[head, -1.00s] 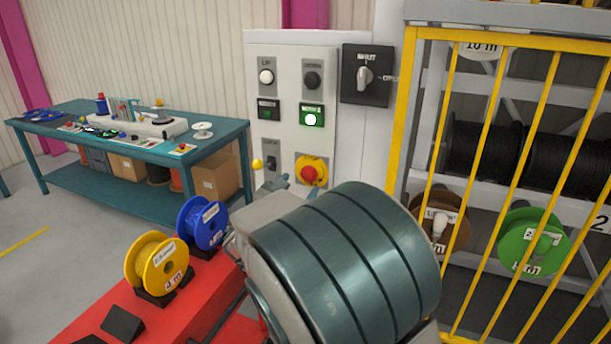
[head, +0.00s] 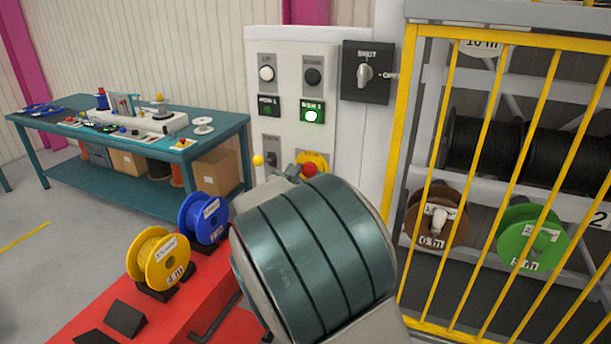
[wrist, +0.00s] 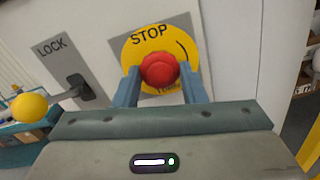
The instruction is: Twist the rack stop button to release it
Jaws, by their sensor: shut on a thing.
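The stop button (wrist: 160,69) is a red mushroom head on a round yellow plate (wrist: 138,50) marked STOP, with a black curved arrow at its right. My gripper (wrist: 161,84) has one blue-grey finger on each side of the red head and is shut on it. In the head view the red button (head: 309,170) shows just above my arm, on the yellow plate (head: 318,158). My arm hides the lower part of the plate and most of the gripper there.
Left of the button is a LOCK lever (wrist: 78,88) with a yellow ball knob (wrist: 29,108) sticking out. A yellow barred cage (head: 404,130) stands at the right. A red platform (head: 130,290) holds reels.

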